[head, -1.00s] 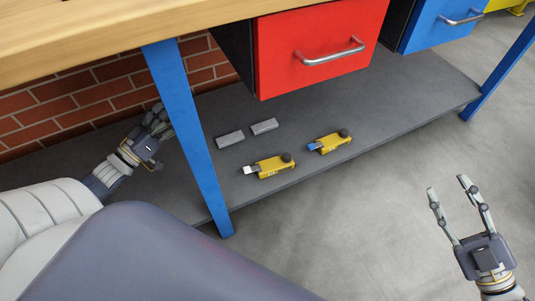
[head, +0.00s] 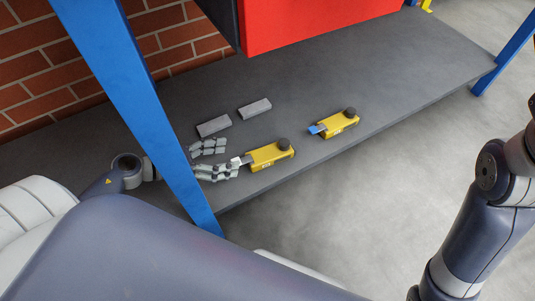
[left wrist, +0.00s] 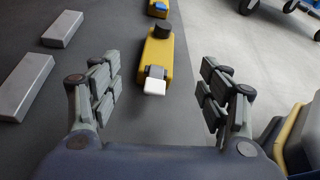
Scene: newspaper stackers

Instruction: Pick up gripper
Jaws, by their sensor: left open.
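Two yellow tools with black knobs lie on the dark grey lower shelf of the bench. The nearer yellow tool (head: 268,156) has a white tip (head: 236,161); the farther yellow tool (head: 340,123) has a blue tip. My left gripper (head: 222,158) is open beside the white-tipped end, its arm passing behind the blue leg. In the left wrist view the white-tipped tool (left wrist: 158,57) lies ahead, its white tip between the two spread fingers of the left gripper (left wrist: 160,92). No contact shows. My right gripper is outside the head view.
Two light grey blocks (head: 214,126) (head: 254,108) lie on the shelf (head: 400,90) behind the tools. A blue leg (head: 140,110) stands in front of my left arm. A red drawer (head: 310,20) hangs above; a brick wall (head: 30,75) is behind.

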